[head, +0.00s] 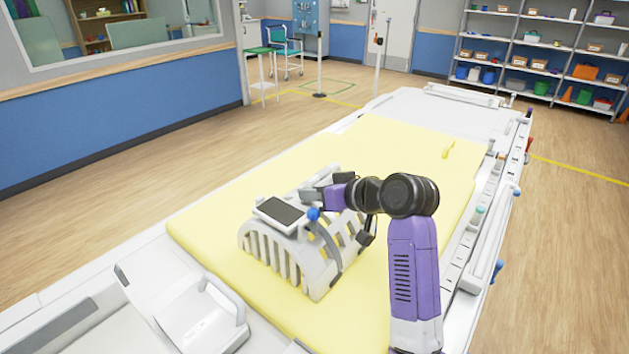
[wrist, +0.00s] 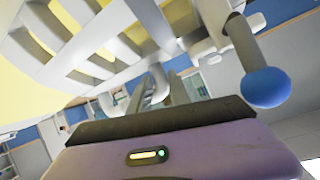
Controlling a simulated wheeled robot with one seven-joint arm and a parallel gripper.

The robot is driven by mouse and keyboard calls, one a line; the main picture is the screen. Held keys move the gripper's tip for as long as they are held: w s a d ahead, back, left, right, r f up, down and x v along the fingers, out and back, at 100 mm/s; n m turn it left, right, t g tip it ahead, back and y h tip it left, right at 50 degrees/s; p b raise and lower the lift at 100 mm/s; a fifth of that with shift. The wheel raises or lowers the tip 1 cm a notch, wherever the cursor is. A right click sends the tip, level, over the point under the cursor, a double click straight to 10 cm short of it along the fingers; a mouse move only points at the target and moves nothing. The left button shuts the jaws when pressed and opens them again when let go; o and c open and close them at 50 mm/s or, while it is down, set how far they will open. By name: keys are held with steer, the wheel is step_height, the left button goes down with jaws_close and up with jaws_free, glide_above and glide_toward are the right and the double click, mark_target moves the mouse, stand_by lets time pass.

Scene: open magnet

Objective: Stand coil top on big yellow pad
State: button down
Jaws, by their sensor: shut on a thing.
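The coil top (head: 287,262) is a white, arched, slatted shell with a dark screen and a blue-balled lever. It is over the near half of the big yellow pad (head: 385,140); whether its lower edge touches the pad everywhere, I cannot tell. My gripper (head: 312,192) is shut on the coil top at its upper far side, and my purple arm reaches in from the right. In the wrist view the slats of the coil top (wrist: 90,62) fill the upper left. My gripper (wrist: 160,92) shows below them; the exact grip is partly hidden.
A white handled part (head: 205,318) sits on the table's near left end. The pad's far half is mostly clear. Shelves (head: 545,50) and a green chair (head: 284,50) stand well behind.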

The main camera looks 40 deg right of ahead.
steer(key=c, duration=1.2)
jaws_free()
steer(key=shift+f, duration=0.2)
steer(key=shift+s, duration=0.1)
